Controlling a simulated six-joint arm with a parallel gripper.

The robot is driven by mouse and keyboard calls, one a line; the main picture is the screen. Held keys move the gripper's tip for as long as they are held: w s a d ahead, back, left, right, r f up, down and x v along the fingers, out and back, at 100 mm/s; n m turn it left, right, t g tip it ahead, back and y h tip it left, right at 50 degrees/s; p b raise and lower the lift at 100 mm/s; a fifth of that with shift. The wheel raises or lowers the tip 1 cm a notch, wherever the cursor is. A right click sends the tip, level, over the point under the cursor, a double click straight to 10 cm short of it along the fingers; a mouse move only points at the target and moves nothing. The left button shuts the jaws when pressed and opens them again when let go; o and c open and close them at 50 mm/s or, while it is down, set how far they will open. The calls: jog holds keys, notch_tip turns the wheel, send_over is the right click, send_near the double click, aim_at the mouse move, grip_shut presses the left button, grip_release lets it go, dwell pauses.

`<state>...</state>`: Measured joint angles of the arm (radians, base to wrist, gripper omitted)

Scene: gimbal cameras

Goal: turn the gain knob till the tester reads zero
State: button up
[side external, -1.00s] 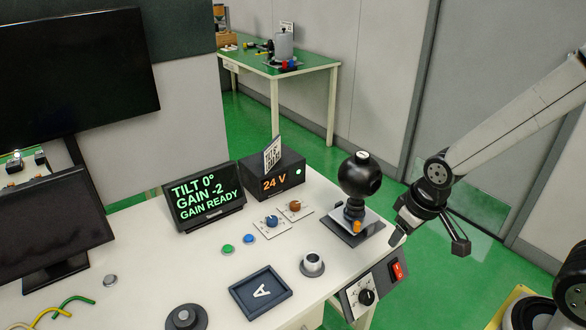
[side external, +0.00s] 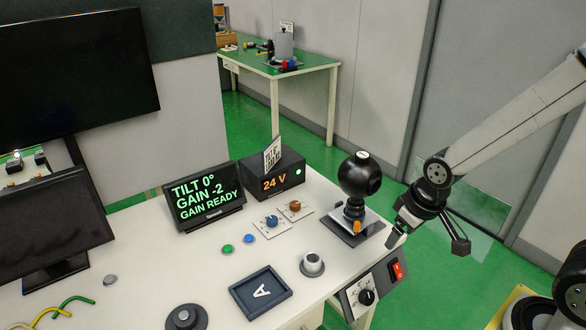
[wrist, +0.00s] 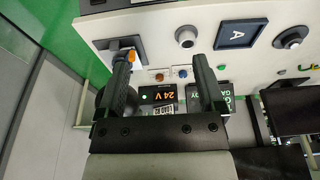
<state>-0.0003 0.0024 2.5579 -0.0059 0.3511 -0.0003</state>
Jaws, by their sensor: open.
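The tester screen (side external: 205,195) reads TILT 0°, GAIN -2 and GAIN READY in green. A blue knob (side external: 271,221) and an orange-brown knob (side external: 294,206) sit on small white plates in front of the 24 V box; their labels are too small to read. They also show between my fingers in the wrist view, blue (wrist: 182,73) and orange-brown (wrist: 159,77). A black knob (side external: 366,297) is on the panel at the table's front edge. My gripper (wrist: 160,58) is open and empty, off the table's right edge, apart from all knobs.
A black ball-shaped gimbal unit (side external: 359,176) stands between my gripper and the two plate knobs. The 24 V box (side external: 272,178) is behind them. A red switch (side external: 397,270), a grey round post (side external: 312,263) and an "A" tray (side external: 243,303) are nearby.

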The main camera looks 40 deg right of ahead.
jog(key=w+d+f+n+h, duration=0.4)
jog(key=w+f+n+h, duration=0.1)
jog(key=w+n, duration=0.55)
jog(key=n+t+y, duration=0.3)
jog(key=n+t, duration=0.8)
jog(key=n, duration=1.3)
send_near(273, 220)
jog(key=shift+x, duration=1.05)
jog(key=shift+w, duration=0.1)
jog(key=shift+w, duration=0.1)
jog(key=shift+x, duration=3.75)
jog(key=shift+d, duration=0.1)
